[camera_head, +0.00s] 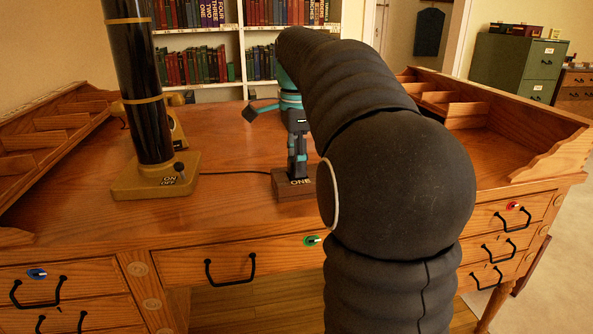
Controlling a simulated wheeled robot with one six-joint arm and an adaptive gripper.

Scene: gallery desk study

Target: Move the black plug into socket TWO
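A dark wooden socket block labelled ONE (292,188) stands on the desk, just left of my arm. A thin black cable (235,172) runs to it from a lamp-like stand's base. My gripper (298,172), teal and black, points down directly over this block, its tips at or just above the top. The black plug cannot be told apart from the dark fingertips there. I cannot tell whether the fingers are open or shut on it. Socket TWO is not visible; my large black arm hides the desk to the right of block ONE.
A tall black column on a tan base (150,183) with an ON/OFF switch stands left. The wooden desk (225,225) has raised organizers (50,125) at both sides and drawers in front. A bookcase (200,85) is behind. The desktop between column and block is clear except for the cable.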

